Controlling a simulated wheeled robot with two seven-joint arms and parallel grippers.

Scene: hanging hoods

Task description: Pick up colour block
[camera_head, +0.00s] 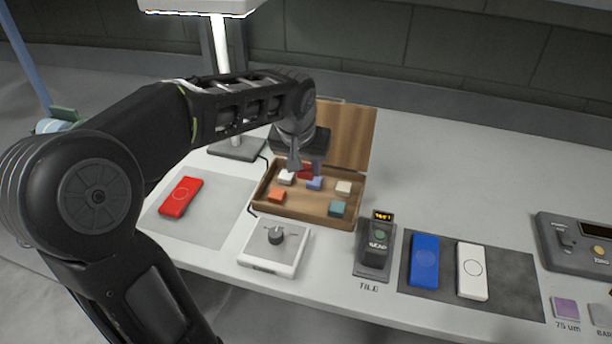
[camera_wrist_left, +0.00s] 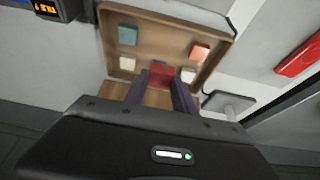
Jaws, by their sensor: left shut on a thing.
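A wooden box (camera_head: 290,211) with a raised lid stands open on the table and holds several coloured blocks. My left gripper (camera_head: 305,171) reaches down into the back of the box and is shut on a red block (camera_head: 306,172). In the left wrist view the red block (camera_wrist_left: 162,75) sits between the two fingers. An orange block (camera_head: 277,195), a teal block (camera_head: 337,208), a blue block (camera_head: 315,184) and white blocks (camera_head: 286,178) (camera_head: 344,187) are in the box around it. My right gripper is not in view.
A red case (camera_head: 181,197) lies on a grey mat at left. A white dial box (camera_head: 273,248) and a dark display unit (camera_head: 376,246) stand in front. Blue (camera_head: 425,260) and white (camera_head: 472,271) cases lie on a dark mat. A lamp (camera_head: 221,60) stands behind my arm.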

